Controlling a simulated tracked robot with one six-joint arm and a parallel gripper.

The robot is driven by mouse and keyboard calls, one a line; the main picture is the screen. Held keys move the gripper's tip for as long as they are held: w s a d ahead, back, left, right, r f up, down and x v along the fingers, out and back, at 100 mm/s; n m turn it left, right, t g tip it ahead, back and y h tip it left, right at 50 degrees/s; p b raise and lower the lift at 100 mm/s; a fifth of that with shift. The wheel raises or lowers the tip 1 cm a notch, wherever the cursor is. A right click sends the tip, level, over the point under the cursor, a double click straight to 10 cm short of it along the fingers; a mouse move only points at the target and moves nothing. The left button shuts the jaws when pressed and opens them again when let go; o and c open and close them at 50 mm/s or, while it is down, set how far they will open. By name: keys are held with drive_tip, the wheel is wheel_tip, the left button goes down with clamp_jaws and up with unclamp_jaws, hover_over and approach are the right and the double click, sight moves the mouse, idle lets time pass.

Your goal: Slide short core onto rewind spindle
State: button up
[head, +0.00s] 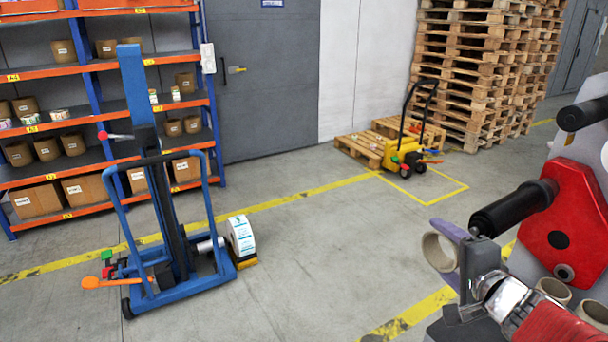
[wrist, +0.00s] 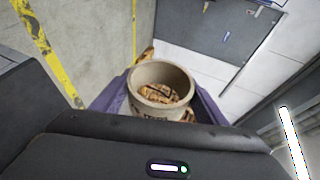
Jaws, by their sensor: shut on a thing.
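A short tan cardboard core (head: 433,255) is held in my gripper (head: 447,247), between its purple fingers. In the wrist view the core (wrist: 151,112) sits between the fingers, its open bore facing the camera, and pallets show through it. Two black rollers stick out from the machine's red and grey side: a lower one (head: 512,207) and an upper one (head: 584,114). I cannot tell for sure which is the rewind spindle. The core is below and left of the lower roller's free end, seemingly apart from it. No spindle shows in the wrist view.
Two more cores (head: 554,290) (head: 594,314) stand beside my arm near the machine (head: 577,220). A blue lift trolley (head: 180,270), a shelf rack (head: 100,155), a yellow pallet truck (head: 404,152) and pallet stacks (head: 480,75) stand farther off. The middle floor is clear.

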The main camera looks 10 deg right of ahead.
drive_tip(key=shift+w+d, duration=1.9)
drive_tip(key=shift+d, duration=3.45)
drive_tip(key=shift+w+d, duration=1.95)
drive_tip(key=shift+d, duration=3.4)
drive_tip(key=shift+w+d, duration=1.9)
drive_tip(key=shift+d, duration=3.45)
